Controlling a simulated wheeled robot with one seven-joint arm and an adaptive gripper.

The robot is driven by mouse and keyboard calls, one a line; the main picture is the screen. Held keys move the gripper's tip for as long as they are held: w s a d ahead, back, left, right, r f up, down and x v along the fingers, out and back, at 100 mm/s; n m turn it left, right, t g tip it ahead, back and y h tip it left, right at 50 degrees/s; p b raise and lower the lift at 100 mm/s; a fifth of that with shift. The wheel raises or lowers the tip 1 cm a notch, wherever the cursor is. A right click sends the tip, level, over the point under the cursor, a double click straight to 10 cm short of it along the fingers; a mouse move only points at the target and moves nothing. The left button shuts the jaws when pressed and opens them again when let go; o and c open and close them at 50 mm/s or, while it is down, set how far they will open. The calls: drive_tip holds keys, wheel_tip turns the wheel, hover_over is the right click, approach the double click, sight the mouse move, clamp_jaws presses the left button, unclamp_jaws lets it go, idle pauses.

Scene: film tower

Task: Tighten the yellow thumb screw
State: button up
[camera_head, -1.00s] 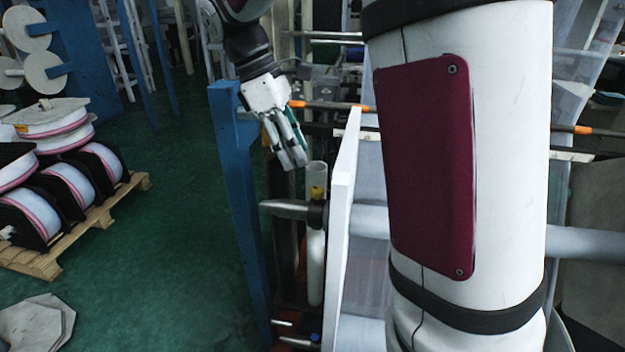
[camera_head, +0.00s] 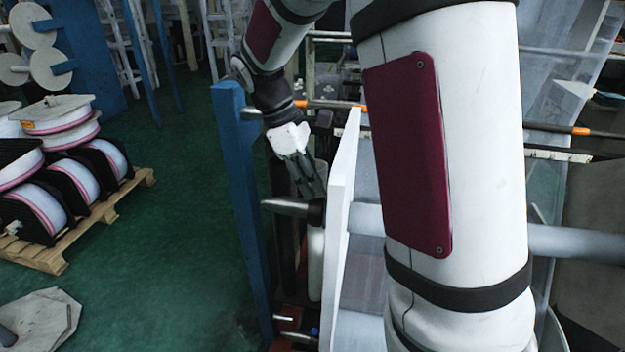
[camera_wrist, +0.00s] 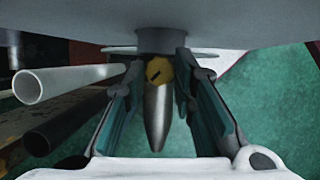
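The yellow thumb screw (camera_wrist: 158,71) shows in the wrist view as a round head with a dark slot. It sits on a dark collar (camera_wrist: 158,42) at the root of a grey tapered shaft end (camera_wrist: 157,115). My gripper (camera_wrist: 159,63) is open, with one fingertip on each side of the screw. The gaps are narrow, and I cannot tell whether either finger touches the screw or collar. In the head view my gripper (camera_head: 312,188) reaches down over the tapered shaft end (camera_head: 288,207), and the screw is hidden behind it.
A white panel (camera_head: 341,215) stands close right of my gripper. A blue post (camera_head: 241,200) stands to its left. A pale tube (camera_wrist: 68,82) and a dark bar (camera_wrist: 65,125) lie left of the fingers. Spools on a pallet (camera_head: 85,212) stand farther left on open green floor.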

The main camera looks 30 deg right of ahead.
clamp_jaws()
drive_tip(key=shift+m, duration=0.3)
drive_tip(key=m+y, duration=0.1)
drive_tip(key=m, duration=0.1)
drive_tip(key=m+g, duration=0.1)
drive_tip(key=m, duration=0.1)
drive_tip(key=shift+w+d+m+y, duration=0.15)
drive_tip(key=shift+m+y, duration=0.15)
drive_tip(key=shift+y, duration=0.1)
drive_tip(key=m+y, duration=0.1)
drive_tip(key=m, duration=0.2)
drive_tip(key=shift+d+m, duration=0.15)
drive_tip(key=shift+m, duration=0.15)
drive_tip(key=shift+d+m+y, duration=0.1)
drive_tip(key=shift+m+y, duration=0.8)
drive_tip(key=shift+m, duration=0.8)
drive_tip(key=o, duration=0.7)
unclamp_jaws()
